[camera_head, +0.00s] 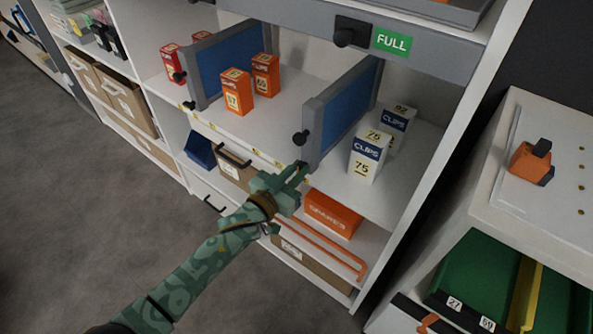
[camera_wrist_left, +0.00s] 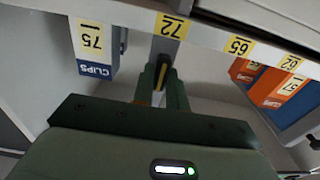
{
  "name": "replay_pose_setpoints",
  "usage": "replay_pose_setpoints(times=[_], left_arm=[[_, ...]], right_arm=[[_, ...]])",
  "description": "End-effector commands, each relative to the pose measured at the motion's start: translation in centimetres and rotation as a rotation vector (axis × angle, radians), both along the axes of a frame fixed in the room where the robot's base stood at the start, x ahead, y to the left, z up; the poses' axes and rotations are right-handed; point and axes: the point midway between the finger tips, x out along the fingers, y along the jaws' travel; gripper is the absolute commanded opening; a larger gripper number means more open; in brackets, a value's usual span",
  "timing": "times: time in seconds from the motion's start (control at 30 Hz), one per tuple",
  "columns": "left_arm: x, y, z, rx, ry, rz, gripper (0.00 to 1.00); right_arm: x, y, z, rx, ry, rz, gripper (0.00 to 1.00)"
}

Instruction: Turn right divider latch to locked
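The right divider (camera_head: 341,112) is a blue panel in a grey frame, standing upright on the shelf. Its latch, a black knob (camera_head: 300,138), is on its front edge; I cannot tell its turn position. My left gripper (camera_head: 302,169) is in front of the shelf edge, just below the knob in the picture and seemingly apart from it. In the left wrist view its two fingers (camera_wrist_left: 163,76) show a narrow gap and point toward the grey divider edge (camera_wrist_left: 165,50). Something dark shows between the tips, unclear. My right gripper is not seen.
Clips boxes (camera_head: 367,157) stand right of the divider, orange boxes (camera_head: 265,75) left of it. The left divider (camera_head: 228,63) has a similar black knob. A green FULL sign (camera_head: 392,42) is above. Below are an orange spares box (camera_head: 332,214) and a drawer handle.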

Motion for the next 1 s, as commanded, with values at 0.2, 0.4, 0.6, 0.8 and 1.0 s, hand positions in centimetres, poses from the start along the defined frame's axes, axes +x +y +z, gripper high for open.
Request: replay_pose_setpoints(times=[0.2,0.4,0.6,0.8,1.0], left_arm=[[-0.03,0.01,-0.03,0.02,-0.013,0.0,0.0],[-0.06,0.0,-0.01,0.09,-0.064,0.001,0.0],[-0.1,-0.07,0.01,0.217,-0.156,0.001,0.0],[-0.17,-0.13,-0.11,0.372,-0.268,0.0,0.0],[-0.22,-0.17,-0.24,0.526,-0.379,0.0,0.0]], right_arm=[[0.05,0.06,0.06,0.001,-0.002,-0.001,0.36],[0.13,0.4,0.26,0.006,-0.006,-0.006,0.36],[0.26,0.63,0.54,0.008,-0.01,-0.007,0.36],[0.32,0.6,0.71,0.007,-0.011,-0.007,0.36],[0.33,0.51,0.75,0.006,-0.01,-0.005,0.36]])
